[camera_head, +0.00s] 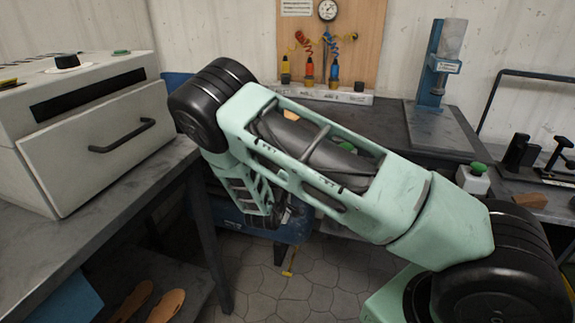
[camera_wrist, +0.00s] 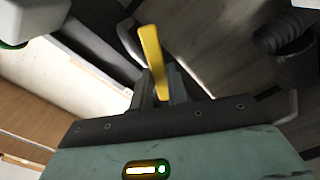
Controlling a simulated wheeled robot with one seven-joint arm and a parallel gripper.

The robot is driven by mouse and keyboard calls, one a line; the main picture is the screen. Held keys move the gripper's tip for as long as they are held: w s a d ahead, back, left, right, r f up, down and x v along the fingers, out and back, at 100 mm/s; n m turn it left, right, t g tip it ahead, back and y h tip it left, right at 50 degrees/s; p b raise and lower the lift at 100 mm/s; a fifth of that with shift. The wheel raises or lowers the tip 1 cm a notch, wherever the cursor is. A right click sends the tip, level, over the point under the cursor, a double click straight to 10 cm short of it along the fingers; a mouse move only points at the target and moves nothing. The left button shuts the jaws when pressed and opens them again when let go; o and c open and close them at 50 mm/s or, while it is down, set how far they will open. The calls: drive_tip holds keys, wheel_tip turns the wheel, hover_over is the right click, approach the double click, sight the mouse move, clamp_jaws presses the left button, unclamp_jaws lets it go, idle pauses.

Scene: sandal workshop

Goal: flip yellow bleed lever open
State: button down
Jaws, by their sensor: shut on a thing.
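The yellow lever (camera_wrist: 152,58) shows in the wrist view as a slim bar, tilted a little, with its lower end between the fingers of my gripper (camera_wrist: 160,88). The fingers are shut on that end, and the rest of the bar sticks out beyond them. In the head view my own arm covers the middle, and my fingertips are hidden. A small yellow piece (camera_head: 288,273) shows low in the head view, below a blue body (camera_head: 290,229); I cannot tell if it is the same lever. The lever's pivot is not clear.
A grey bench with a white drawer-fronted machine (camera_head: 90,150) stands at the left. A back bench holds coloured bottles under a wooden board (camera_head: 350,35) with a gauge, and a blue press stand (camera_head: 437,80). Sandal soles (camera_head: 165,307) lie on a lower shelf. Tiled floor (camera_head: 255,290) shows below my arm.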

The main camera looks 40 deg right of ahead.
drive_tip(key=n+p, duration=0.1)
drive_tip(key=n, duration=0.2)
drive_tip(key=r+n+p, duration=0.1)
drive_tip(key=n, duration=0.2)
drive_tip(key=shift+s+r, duration=0.1)
drive_tip(key=shift+s, duration=0.05)
drive_tip(key=shift+p, duration=0.3)
drive_tip(key=c, duration=1.4)
unclamp_jaws()
drive_tip(key=shift+o, duration=0.2)
drive_tip(key=b+v, duration=0.1)
drive_tip(key=v, duration=1.6)
drive_tip(key=shift+s+a, duration=0.1)
drive_tip(key=shift+s, duration=0.05)
